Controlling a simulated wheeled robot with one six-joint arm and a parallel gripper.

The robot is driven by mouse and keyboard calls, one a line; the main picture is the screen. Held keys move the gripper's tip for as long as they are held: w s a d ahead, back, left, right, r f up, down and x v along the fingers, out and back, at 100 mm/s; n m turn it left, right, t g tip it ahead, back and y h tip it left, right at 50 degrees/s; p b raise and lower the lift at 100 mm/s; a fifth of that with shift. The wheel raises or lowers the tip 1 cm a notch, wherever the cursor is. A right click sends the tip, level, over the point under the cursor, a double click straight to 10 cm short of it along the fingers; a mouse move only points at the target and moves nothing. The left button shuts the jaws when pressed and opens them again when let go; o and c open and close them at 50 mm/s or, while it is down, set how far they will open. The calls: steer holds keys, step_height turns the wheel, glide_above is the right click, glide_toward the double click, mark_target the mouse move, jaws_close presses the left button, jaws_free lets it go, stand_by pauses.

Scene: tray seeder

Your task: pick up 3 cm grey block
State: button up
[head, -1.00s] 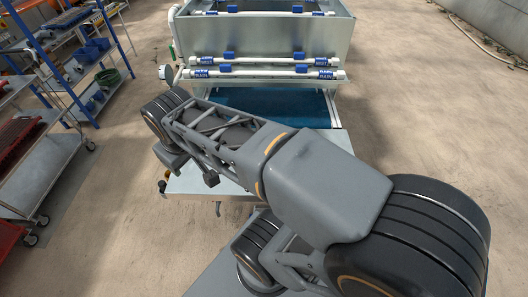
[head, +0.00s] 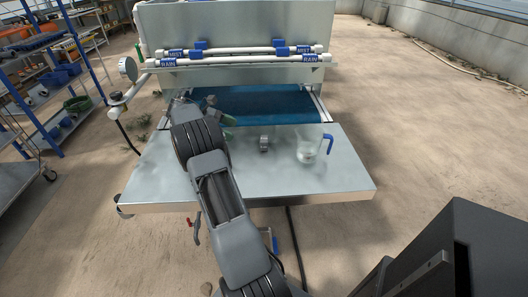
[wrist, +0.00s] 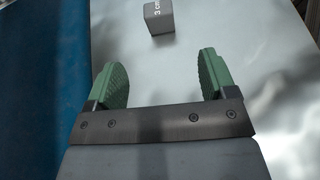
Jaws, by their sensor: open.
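The grey block (wrist: 159,17) shows in the wrist view at the top, with "3 cm" lettering on one face. It sits on the metal table, beyond my fingertips and roughly between their lines. In the head view a small grey block (head: 264,143) stands on the table near its far edge. My gripper (wrist: 160,75) is open, its two green pads apart with nothing between them. In the head view my gripper (head: 229,120) is partly hidden by my arm, to the left of the block, near the blue belt.
A clear jug with a blue handle (head: 309,150) stands on the metal table (head: 300,185), right of the block. Behind is the blue belt (head: 260,104) under the machine with its white pipes (head: 240,60). The table's front right is clear.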

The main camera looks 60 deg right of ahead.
steer(key=b, duration=0.2)
glide_toward(266, 142)
steer(key=s+d+f, duration=0.1)
steer(key=d+f, duration=0.1)
steer(key=s+d+f, duration=0.2)
steer(key=shift+x, duration=2.4)
steer(key=shift+r, duration=0.1)
steer(key=c, duration=1)
